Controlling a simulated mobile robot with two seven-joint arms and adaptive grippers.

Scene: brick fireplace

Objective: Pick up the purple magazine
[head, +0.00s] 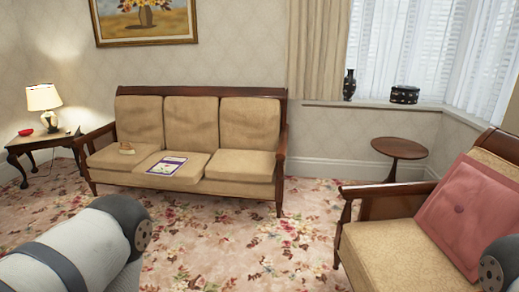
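The purple magazine (167,166) lies flat on the middle seat cushion of the tan sofa (240,167), across the room against the back wall. It has a purple border with a pale middle. Nothing covers it. Part of my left arm fills the lower left of the head view, and a piece of my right arm shows at the lower right edge. Neither gripper is in the picture. The magazine is well beyond the visible part of my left arm.
An armchair (385,240) with a pink pillow (466,213) stands at the right. A round side table (399,149) and a lamp table (38,146) flank the sofa. Floral carpet (245,245) lies open before the sofa.

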